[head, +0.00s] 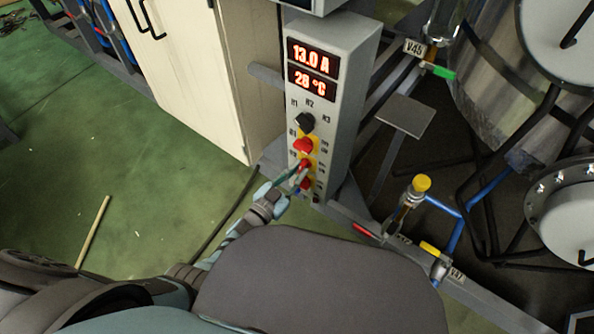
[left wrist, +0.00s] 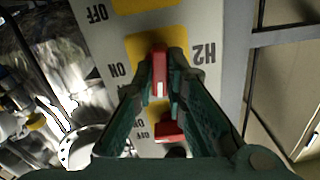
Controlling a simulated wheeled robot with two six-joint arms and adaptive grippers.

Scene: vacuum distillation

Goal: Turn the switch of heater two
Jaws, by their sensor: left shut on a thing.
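The heater control box (head: 345,105) is a grey upright column with red switches on yellow plates down its front. My left gripper (head: 303,170) reaches its lower front from below left. In the left wrist view my left gripper (left wrist: 160,75) is shut on the red switch handle (left wrist: 159,68) beside the upside-down label H2. This handle stands upright in that picture. Another red switch (left wrist: 168,131) shows between the fingers, lying crosswise. In the head view a red switch (head: 303,145) sits above the gripper; my fingers partly hide the held one. My right gripper is not in view.
A black knob (head: 304,122) sits above the switches, under displays (head: 313,68) reading 13.0 A and 28 °C. A cream cabinet (head: 200,70) stands left. Pipes, valves and metal vessels (head: 565,215) crowd the right. Green floor (head: 165,190) is open at left.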

